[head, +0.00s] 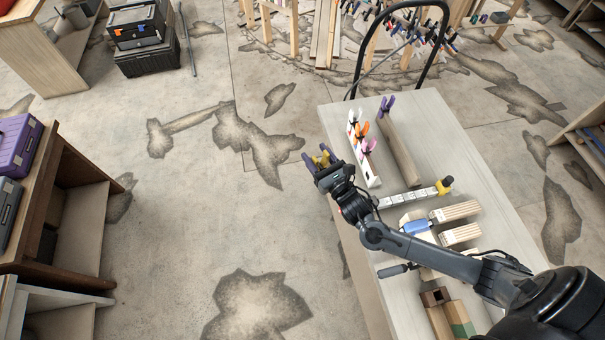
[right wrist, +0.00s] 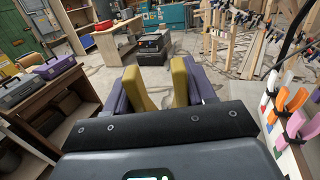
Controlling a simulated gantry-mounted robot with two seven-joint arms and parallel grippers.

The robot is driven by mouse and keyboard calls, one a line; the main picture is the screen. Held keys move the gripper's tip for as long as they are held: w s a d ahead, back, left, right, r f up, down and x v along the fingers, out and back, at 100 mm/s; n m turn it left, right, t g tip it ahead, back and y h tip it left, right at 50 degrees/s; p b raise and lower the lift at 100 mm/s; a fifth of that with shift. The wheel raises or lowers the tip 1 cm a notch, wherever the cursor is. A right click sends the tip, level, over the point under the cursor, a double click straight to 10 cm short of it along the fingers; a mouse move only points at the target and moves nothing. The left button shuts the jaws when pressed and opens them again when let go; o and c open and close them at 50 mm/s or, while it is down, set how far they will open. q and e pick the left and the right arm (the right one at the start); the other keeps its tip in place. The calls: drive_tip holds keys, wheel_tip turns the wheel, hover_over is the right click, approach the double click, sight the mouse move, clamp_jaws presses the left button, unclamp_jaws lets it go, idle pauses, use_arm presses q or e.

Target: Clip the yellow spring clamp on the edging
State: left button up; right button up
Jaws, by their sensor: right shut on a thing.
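My right gripper (head: 320,159) is at the left edge of the workbench, held out over the floor side. It is shut on the yellow spring clamp (head: 322,161). In the right wrist view, two yellow parts of the clamp (right wrist: 180,82) stand between the purple fingers of the gripper (right wrist: 157,90); its jaws cannot be made out. A curved row of several clamps on wooden uprights (head: 415,20) stands at the back, apart from my gripper. I cannot tell for sure which strip there is the edging. My left gripper is not in view.
A white rack (head: 371,176) with white, orange and pink clamps stands on the workbench (head: 445,135), just right of my gripper. A wooden bar (head: 398,150) with a purple clamp lies beyond it. Wood blocks (head: 455,211) and a tape measure lie nearer.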

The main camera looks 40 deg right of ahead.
drive_tip(key=s+d+f+m+h+b, duration=0.1)
drive_tip(key=d+f+h, duration=0.1)
drive_tip(key=d, duration=0.6)
drive_tip(key=s+d+f+m+g+h+b, duration=0.1)
drive_tip(key=d+f, duration=0.3)
drive_tip(key=d, duration=0.4)
drive_tip(key=s+d+f+m+h+b, duration=0.1)
drive_tip(key=d+f+m+h+b, duration=0.1)
drive_tip(key=d, duration=0.6)
drive_tip(key=shift+s+f+g+h, duration=0.35)
drive_tip(key=shift+f+g+h, duration=0.05)
drive_tip(key=shift+f, duration=0.2)
drive_tip(key=shift+a, duration=0.1)
drive_tip(key=shift+f+b, duration=0.9)
drive_tip(key=shift+f, duration=0.2)
drive_tip(key=shift+f, duration=0.35)
